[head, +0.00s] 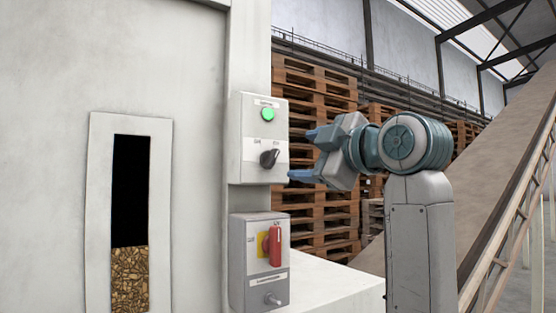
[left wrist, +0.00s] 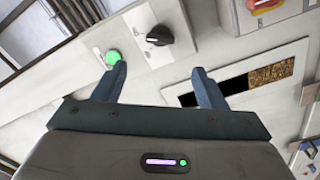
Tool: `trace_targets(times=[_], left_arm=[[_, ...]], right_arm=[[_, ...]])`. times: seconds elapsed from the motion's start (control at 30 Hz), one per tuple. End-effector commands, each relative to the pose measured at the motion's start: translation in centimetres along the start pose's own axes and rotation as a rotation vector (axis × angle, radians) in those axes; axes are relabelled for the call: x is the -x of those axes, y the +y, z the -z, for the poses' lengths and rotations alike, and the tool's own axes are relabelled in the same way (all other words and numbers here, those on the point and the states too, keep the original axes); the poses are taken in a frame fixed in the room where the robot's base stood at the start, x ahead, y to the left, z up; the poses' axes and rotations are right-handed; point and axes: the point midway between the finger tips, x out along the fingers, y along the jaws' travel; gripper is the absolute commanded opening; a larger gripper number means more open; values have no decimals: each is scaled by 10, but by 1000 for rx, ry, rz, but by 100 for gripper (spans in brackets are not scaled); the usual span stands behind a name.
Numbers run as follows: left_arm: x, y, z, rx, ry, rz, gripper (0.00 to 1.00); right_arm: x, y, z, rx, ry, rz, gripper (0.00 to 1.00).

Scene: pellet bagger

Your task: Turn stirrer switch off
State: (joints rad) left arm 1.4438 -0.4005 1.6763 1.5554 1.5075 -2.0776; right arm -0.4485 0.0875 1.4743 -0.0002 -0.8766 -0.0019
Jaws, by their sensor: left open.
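The upper grey switch box (head: 249,172) on the machine's wall carries a black rotary knob (head: 269,158) under a lit green lamp (head: 267,115). The small labels are too blurred to read surely; the knob's handle seems to tilt to the upper right. My left gripper (head: 305,155) is open and empty, to the right of the box and apart from it. In the left wrist view the knob (left wrist: 160,35) and lamp (left wrist: 112,57) lie beyond the open fingers. The knob sits between the finger lines, untouched. My right gripper is not in view.
A lower box (head: 248,286) has a red handle (head: 275,246) on a yellow plate and a metal toggle (head: 273,299). A sight window (head: 130,210) shows pellets in its lower part. Wooden pallets (head: 310,85) stand behind, and a sloping conveyor (head: 500,185) is at right.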

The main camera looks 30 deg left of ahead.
Motion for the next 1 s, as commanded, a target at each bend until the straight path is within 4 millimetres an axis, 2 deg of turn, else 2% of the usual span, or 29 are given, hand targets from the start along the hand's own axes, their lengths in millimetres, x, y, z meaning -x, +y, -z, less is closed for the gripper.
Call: trace_targets(times=[0.17,0.6,0.8,1.0], left_arm=[[-13,2,1,-7,-16,10,65],[-90,2,1,-6,-13,9,65],[-104,1,0,-6,-15,8,65],[-105,0,-1,-5,-16,8,65]], right_arm=[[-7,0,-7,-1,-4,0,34],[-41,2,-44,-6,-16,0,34],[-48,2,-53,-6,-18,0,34],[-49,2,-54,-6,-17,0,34]])
